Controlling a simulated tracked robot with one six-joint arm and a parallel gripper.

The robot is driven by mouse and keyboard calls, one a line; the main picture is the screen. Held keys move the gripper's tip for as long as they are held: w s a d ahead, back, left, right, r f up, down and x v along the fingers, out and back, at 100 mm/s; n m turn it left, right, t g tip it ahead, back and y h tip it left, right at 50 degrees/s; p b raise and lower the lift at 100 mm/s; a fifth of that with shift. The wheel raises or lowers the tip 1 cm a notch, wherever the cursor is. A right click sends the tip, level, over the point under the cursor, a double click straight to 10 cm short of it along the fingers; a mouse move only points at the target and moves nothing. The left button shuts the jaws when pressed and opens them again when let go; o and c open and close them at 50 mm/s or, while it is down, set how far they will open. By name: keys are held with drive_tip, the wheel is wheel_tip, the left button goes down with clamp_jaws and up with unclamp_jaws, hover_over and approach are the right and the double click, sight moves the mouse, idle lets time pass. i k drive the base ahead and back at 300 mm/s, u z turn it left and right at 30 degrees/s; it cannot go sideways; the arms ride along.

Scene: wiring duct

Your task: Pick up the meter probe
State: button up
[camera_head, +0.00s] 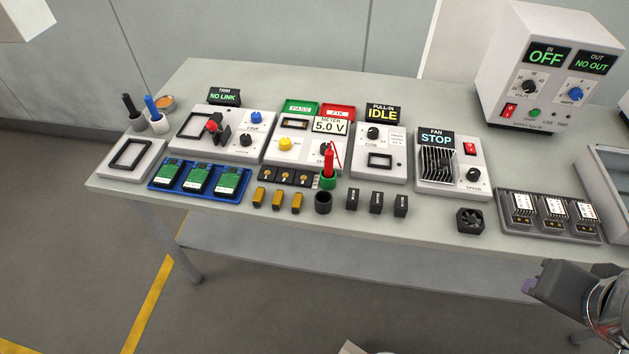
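My gripper (545,280) is at the lower right, in front of the bench edge and well apart from the probe. Its fingers are seen from the side and partly cut by view angle, so their opening does not show.
The bench front strip (430,228) is mostly bare.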

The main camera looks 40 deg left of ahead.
sight(329, 156)
drive_tip(key=u, duration=0.05)
drive_tip(key=k, duration=1.75)
drive_tip(key=u, duration=1.35)
drive_tip(key=i, duration=1.6)
drive_tip(key=z, duration=0.05)
